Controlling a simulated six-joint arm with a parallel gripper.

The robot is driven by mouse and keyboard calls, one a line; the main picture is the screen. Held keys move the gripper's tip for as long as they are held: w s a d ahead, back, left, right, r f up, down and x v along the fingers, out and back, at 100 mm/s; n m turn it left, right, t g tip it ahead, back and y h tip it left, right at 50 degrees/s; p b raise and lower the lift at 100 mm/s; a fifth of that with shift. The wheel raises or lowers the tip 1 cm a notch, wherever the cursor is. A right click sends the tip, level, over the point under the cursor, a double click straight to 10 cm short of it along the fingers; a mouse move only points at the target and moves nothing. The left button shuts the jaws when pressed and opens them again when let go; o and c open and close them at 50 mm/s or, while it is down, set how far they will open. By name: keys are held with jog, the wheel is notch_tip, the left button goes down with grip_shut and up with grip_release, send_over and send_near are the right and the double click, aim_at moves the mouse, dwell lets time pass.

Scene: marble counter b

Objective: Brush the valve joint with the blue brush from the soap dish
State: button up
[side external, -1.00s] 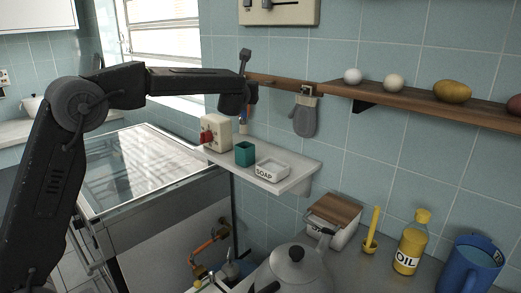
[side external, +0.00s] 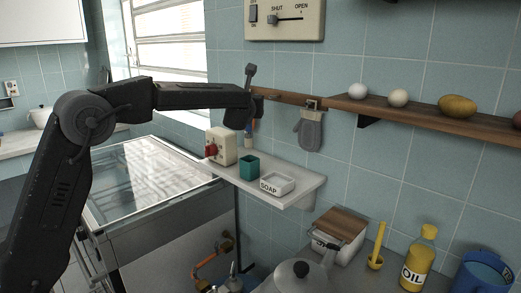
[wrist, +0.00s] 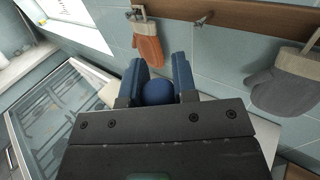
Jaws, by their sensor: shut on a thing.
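In the side view my gripper (side external: 248,130) is high above the back of the small white shelf, near the wall rail. In the wrist view its two blue fingers (wrist: 158,78) are closed on a rounded blue piece, seen end-on, likely the blue brush (wrist: 157,92). The rest of that piece is hidden. The white soap dish (side external: 277,184), lettered SOAP, sits on the shelf's right part, and no brush shows in it. Copper-orange pipework (side external: 212,256) with the valve area is low under the shelf, partly cut off by the frame, and the joint is unclear.
A teal cup (side external: 249,167) and a cream box with a red knob (side external: 222,146) stand on the shelf (side external: 300,192). Grey (side external: 309,131) and orange (wrist: 147,43) mitts hang from the rail.

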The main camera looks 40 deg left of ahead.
jog(key=s+d+f+m+t+y, duration=0.1)
jog(key=s+d+m+t, duration=0.15)
jog(key=d, duration=1.25)
jog(key=shift+n+t, duration=0.35)
jog(key=shift+t, duration=0.1)
jog(key=shift+w+a+f, duration=0.1)
jog(key=shift+w+f, duration=0.1)
jog(key=shift+f, duration=1.3)
jog(key=shift+w+a+f, duration=0.1)
jog(key=shift+w+f, duration=0.1)
jog(key=shift+f, duration=1.95)
notch_tip(320, 180, up, 7)
